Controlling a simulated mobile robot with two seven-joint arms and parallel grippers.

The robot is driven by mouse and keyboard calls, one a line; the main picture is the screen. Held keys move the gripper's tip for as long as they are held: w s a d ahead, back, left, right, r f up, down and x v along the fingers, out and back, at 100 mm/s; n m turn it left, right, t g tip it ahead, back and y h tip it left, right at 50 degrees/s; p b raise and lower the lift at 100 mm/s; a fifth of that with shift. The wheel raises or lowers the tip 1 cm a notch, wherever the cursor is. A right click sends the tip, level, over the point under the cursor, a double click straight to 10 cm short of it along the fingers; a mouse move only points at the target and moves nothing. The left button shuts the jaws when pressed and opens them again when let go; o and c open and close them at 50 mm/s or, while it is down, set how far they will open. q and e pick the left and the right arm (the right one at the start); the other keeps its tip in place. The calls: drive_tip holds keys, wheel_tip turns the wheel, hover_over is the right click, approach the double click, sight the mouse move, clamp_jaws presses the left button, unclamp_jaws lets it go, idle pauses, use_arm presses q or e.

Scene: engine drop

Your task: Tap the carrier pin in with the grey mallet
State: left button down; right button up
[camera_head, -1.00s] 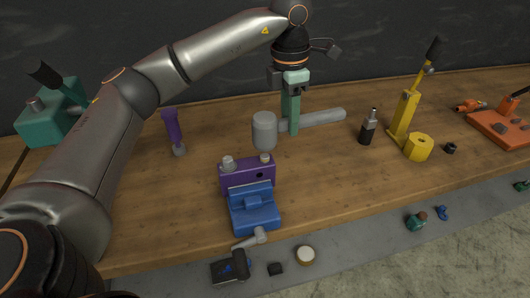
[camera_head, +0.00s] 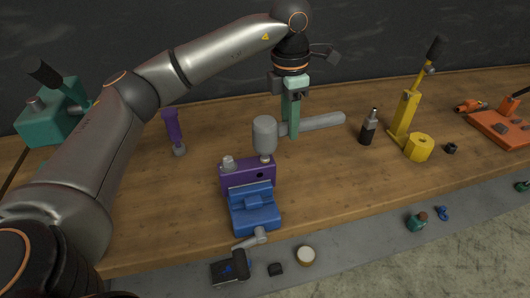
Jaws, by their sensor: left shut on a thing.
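The grey mallet (camera_head: 318,124) is held by my left gripper (camera_head: 290,128), whose green fingers are shut on its handle. The handle points right and the upright cylindrical head (camera_head: 265,132) is at the left. The head is right over the small tan-grey carrier pin (camera_head: 265,158), which stands up from the right part of the purple carrier block (camera_head: 247,178). The head's lower face is at or just above the pin's top; I cannot tell if they touch. The block sits in the blue vise (camera_head: 255,213). My right gripper is not in view.
A grey knob (camera_head: 228,163) stands on the block's left. A purple-handled tool (camera_head: 173,130) is on the bench (camera_head: 330,180) to the left. A dark bottle (camera_head: 368,128), a yellow lever press (camera_head: 405,118) and an orange tray (camera_head: 500,130) are to the right.

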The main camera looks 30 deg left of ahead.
use_arm(q)
drive_tip(key=shift+r+p, duration=0.4)
drive_tip(key=shift+r, duration=0.15)
drive_tip(key=shift+f, duration=0.15)
wheel_tip(320, 180, down, 4)
drive_tip(key=shift+r+b, duration=0.25)
drive_tip(key=shift+b, duration=1)
drive_tip(key=shift+r+p, duration=1.05)
drive_tip(key=shift+r, duration=0.15)
wheel_tip(320, 180, up, 3)
drive_tip(key=shift+f+p, duration=0.1)
drive_tip(key=shift+p, duration=1.05)
drive_tip(key=shift+r, duration=1.1)
